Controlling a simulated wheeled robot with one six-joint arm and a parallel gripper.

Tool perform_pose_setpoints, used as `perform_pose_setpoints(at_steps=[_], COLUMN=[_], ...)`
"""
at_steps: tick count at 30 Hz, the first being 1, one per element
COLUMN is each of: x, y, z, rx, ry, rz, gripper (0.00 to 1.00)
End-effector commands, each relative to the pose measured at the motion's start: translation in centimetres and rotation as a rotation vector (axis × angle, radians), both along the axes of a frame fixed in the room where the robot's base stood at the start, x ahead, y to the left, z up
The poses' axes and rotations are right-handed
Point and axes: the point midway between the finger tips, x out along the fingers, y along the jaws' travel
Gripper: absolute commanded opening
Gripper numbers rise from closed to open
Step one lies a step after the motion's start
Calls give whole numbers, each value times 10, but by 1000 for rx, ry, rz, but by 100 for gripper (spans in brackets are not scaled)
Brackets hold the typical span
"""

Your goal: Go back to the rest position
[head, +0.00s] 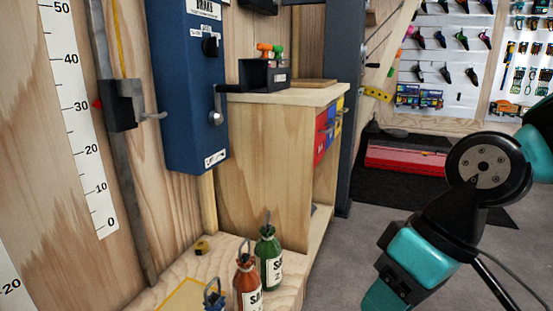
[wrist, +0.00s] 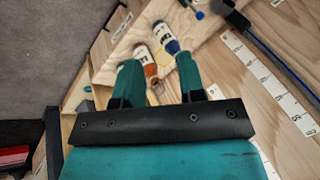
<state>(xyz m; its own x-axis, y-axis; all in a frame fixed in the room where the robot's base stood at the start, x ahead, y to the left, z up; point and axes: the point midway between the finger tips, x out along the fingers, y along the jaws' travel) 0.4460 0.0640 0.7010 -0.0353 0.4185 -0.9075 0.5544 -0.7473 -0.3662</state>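My gripper (wrist: 158,72) shows in the wrist view with its two teal fingers spread apart. The gap between them is empty; bags lie in view beyond it. In the head view my arm is at the right, and the fingers are out of frame. Three labelled bags with loops stand on a low wooden bench (head: 285,287) in the head view: a green bag (head: 268,258), an orange-brown bag (head: 246,285) and a blue one (head: 213,298), mostly cut off. The wrist view also shows the orange-brown bag (wrist: 148,65) and the blue one (wrist: 170,42).
A blue brake box (head: 190,90) and a numbered scale (head: 75,110) are on the wooden wall at left. A wooden cabinet (head: 265,160) carries a black bin (head: 263,77). A red case (head: 405,160) lies on a dark mat. Grey floor between cabinet and arm is clear.

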Motion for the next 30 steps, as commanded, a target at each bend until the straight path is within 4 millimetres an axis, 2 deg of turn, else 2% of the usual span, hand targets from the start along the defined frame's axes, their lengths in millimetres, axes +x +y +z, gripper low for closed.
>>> perform_pose_setpoints(at_steps=[1,6,9,14,20,30], x=[-14,-51,-47,-47,-46,-46], y=[-4,-19,-19,-19,-18,-18], z=[9,20,51,89,154,286], rx=[-17,-71,-71,-69,-68,-67], ry=[-16,-51,-43,-43,-43,-44], rz=[7,17,14,14,13,13], gripper=[36,36,36,36,36,36])
